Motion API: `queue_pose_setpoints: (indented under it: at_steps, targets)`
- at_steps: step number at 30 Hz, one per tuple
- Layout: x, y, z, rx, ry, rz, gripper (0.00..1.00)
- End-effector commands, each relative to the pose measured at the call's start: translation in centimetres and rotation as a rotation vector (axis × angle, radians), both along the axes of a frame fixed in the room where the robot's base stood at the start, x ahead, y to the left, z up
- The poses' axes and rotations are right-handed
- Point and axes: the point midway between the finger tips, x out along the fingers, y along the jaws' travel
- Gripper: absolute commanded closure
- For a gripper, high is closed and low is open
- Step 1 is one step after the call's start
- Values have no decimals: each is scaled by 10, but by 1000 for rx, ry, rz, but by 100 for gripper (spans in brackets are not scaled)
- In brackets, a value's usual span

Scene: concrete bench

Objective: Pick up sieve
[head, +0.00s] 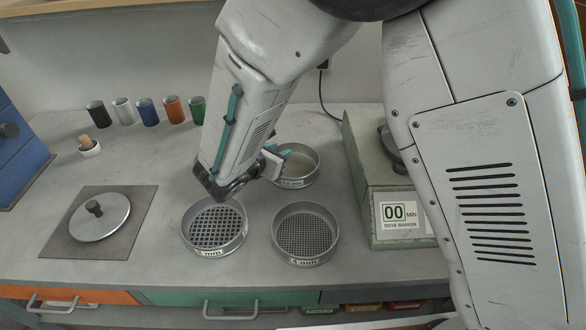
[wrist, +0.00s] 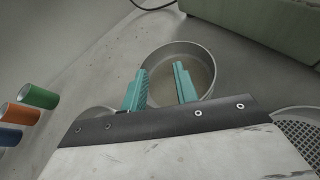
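Three round metal sieves stand on the grey bench. The left front sieve (head: 214,228) has a coarse dark mesh and the right front sieve (head: 305,233) a finer mesh. The back sieve (head: 306,167) has a pale, smooth-looking bottom and a label too small to read. It also shows in the wrist view (wrist: 205,65). My gripper (wrist: 161,70) is open and empty, its teal fingers apart at the near left part of the back sieve. The right finger shows over its inside, the left finger at its left rim. I cannot tell whether either touches. My arm hides part of this sieve in the head view.
A green sieve shaker (head: 385,200) reading "00 MIN" stands to the right. A round lid (head: 100,222) lies on a dark square mat at left. The bench between lid and sieves is clear.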

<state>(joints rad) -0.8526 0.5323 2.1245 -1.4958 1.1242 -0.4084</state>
Motion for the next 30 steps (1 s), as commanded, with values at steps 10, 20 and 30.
queue_pose_setpoints:
  at_steps: [10, 20, 30]
  targets:
    - [2, 54, -46, -122, 25, 214, 70]
    - [30, 41, -58, -120, 25, 211, 70]
    - [62, 28, -71, -119, 24, 212, 70]
